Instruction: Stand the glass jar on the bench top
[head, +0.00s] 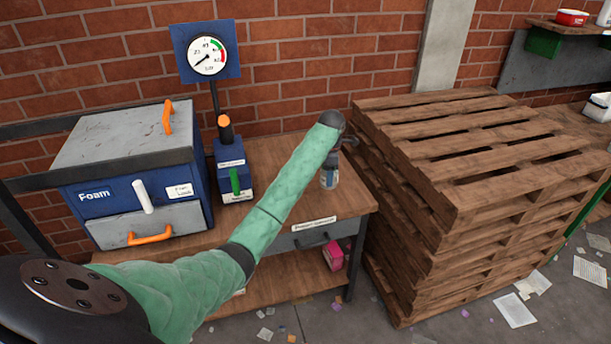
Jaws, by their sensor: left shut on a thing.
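The small glass jar (330,176), clear with a blue-grey band, is upright near the right end of the wooden bench top (285,205). My left gripper (342,146) is at the jar's top and shut on it; the dark wrist and my green-sleeved arm hide most of the fingers. I cannot tell whether the jar's base touches the bench top or hangs just above it. My right gripper is out of view.
A tall stack of wooden pallets (455,150) stands close to the right of the bench. A drawer (318,236) is below the bench top. Papers litter the floor.

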